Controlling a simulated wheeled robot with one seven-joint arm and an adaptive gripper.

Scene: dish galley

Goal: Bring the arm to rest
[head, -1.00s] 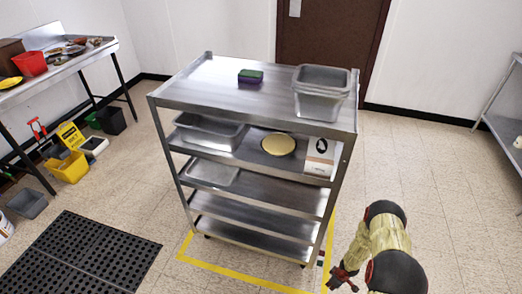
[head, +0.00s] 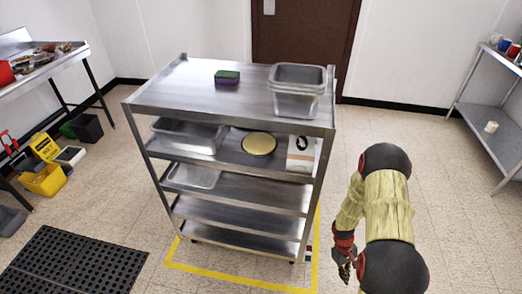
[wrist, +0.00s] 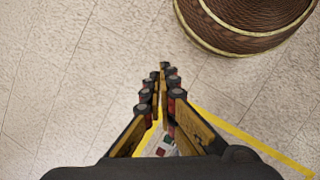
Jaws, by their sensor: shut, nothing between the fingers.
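My gripper (head: 345,272) hangs low at the lower right of the head view, to the right of the steel shelf cart (head: 230,105) and apart from it. In the wrist view my gripper (wrist: 164,72) points down over the tiled floor, its fingertips together with nothing between them. My arm is folded, with the forearm hanging down.
The cart carries a green and purple sponge (head: 227,77), stacked grey tubs (head: 297,92), a yellow plate (head: 259,144) and a white box (head: 301,153). Yellow tape (head: 240,281) marks the floor around it. A side table (head: 482,115) stands at right. A black mat (head: 62,265) lies at left.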

